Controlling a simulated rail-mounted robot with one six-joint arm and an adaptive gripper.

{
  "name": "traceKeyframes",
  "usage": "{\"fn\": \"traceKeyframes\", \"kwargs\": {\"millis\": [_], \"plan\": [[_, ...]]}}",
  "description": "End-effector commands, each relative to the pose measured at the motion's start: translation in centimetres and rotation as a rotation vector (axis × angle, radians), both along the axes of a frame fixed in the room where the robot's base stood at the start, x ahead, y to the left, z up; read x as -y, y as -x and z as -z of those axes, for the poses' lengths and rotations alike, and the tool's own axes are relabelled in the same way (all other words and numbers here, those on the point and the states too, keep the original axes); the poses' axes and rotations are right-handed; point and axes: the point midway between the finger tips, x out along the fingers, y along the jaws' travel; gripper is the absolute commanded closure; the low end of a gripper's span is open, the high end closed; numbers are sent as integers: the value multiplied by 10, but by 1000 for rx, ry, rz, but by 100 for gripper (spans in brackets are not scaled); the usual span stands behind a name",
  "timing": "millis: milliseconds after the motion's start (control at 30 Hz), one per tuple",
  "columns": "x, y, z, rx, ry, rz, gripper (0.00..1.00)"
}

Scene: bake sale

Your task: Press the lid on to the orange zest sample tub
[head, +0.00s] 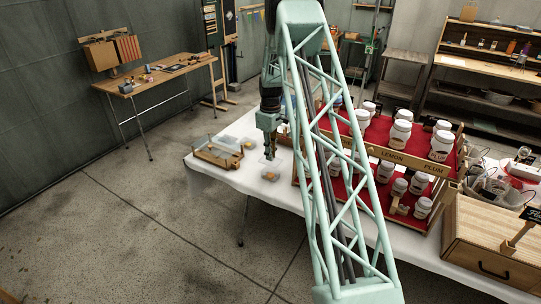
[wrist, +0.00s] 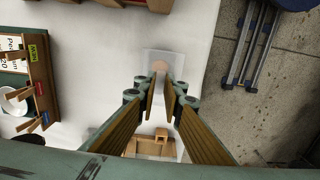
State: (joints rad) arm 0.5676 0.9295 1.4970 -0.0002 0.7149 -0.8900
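A small clear tub (head: 270,174) with tan-orange contents stands on the white tablecloth, just below my gripper (head: 270,157) in the head view. In the wrist view the clear, square-looking tub (wrist: 150,56) with a tan round patch lies beyond my fingertips (wrist: 162,82). The fingers are apart, with a narrow gap and nothing visible held between them. They appear above the tub; contact cannot be told. I cannot make out which clear piece is the lid, or whether one is on this tub.
A wooden tray (head: 207,153) with clear pieces by it sits at the table's left end; part of it shows in the wrist view (wrist: 148,147). A red stepped stand (head: 345,128) with several white jars stands right of my gripper. The table edge is near.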

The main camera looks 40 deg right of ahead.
Motion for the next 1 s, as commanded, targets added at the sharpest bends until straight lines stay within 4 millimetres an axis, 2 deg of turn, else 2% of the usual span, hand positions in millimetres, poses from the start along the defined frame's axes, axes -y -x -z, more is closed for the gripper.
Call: {"fn": "traceKeyframes", "kwargs": {"millis": [367,1000], "plan": [[0,0,7,0,-1,0,97],[0,0,42,0,0,0,97]]}}
